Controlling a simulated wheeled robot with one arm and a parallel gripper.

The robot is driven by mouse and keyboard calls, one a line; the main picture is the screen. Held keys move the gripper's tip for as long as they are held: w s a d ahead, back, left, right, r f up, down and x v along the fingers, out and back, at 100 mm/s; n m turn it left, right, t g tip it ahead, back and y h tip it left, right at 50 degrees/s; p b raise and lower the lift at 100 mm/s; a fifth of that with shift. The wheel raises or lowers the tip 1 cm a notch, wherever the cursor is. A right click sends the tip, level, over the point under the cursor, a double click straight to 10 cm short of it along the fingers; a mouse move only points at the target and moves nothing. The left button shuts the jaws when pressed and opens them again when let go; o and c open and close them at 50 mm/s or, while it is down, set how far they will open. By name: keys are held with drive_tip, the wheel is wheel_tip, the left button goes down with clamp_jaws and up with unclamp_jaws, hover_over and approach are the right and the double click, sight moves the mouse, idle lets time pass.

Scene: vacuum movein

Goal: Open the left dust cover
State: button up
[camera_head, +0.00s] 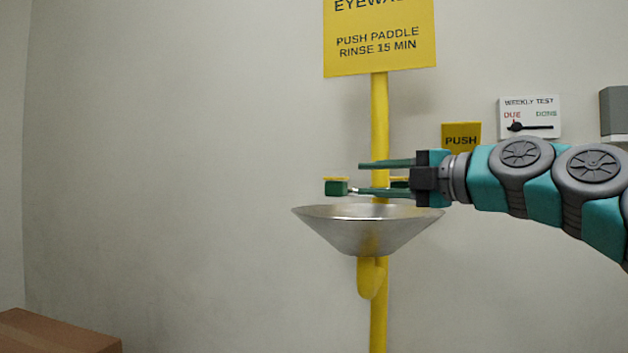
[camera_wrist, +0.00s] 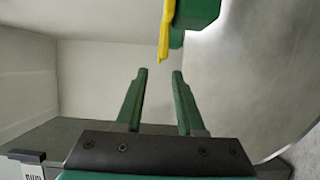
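The left dust cover (camera_head: 335,178) is a thin yellow cap lying flat on the green left nozzle head (camera_head: 336,188), above the steel bowl (camera_head: 368,231). My gripper (camera_head: 359,178) is open and empty, its fingers one above the other, pointing left. Its tips are just right of the left head. In the wrist view the yellow cover (camera_wrist: 166,32) and green head (camera_wrist: 198,12) lie beyond the fingertips (camera_wrist: 159,73), apart from them. A second yellow cover (camera_head: 399,179) is mostly hidden behind my fingers.
A yellow post (camera_head: 380,110) carries the bowl and an eyewash sign (camera_head: 380,40). A yellow PUSH plate (camera_head: 461,138), a weekly test board (camera_head: 529,117) and a grey box (camera_head: 614,112) are on the right. A brown box (camera_head: 55,335) is at lower left. The space left of the bowl is clear.

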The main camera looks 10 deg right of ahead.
sight(334, 179)
drive_tip(key=shift+p+x, duration=0.35)
drive_tip(key=shift+x, duration=3.55)
drive_tip(key=shift+c, duration=0.3)
clamp_jaws()
